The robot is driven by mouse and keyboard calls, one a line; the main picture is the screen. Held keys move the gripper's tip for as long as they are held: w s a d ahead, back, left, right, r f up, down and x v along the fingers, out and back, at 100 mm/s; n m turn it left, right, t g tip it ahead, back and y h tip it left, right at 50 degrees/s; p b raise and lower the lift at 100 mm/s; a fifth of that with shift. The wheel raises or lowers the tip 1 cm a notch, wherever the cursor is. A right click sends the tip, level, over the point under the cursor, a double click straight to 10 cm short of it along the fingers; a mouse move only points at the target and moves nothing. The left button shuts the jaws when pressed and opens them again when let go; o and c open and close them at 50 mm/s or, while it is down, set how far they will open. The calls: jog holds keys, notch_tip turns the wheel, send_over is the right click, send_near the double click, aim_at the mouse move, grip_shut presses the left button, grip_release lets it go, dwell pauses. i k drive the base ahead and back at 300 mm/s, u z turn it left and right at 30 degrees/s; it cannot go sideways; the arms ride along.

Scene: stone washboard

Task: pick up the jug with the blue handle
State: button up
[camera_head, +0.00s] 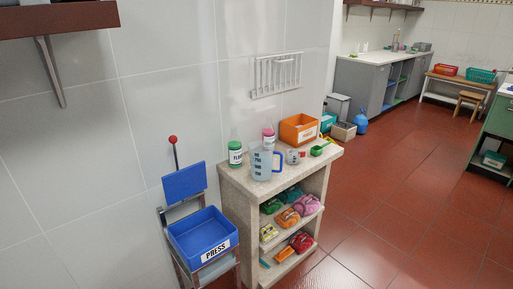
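The jug (261,163) is translucent grey-blue with dark markings on its side. Its blue handle (278,162) points to the right. It stands upright on the top of the stone shelf unit (240,182), near the front left edge. A green and white bottle (235,152) stands close to its left, and a pink-topped bottle (268,136) stands behind it. My gripper is not in the camera view.
A blue tray marked PRESS (203,246) stands left of the unit. An orange bin (299,130), a small white-and-red item (294,156) and a green scoop (320,149) are right of the jug. Several coloured bundles fill the lower shelves. Red floor (390,225) is open at right.

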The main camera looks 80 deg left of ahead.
aim_at(261, 153)
jog(key=u, duration=3.85)
jog(key=k, duration=1.9)
jog(key=z, duration=0.9)
jog(key=i, duration=1.7)
jog(key=z, duration=0.95)
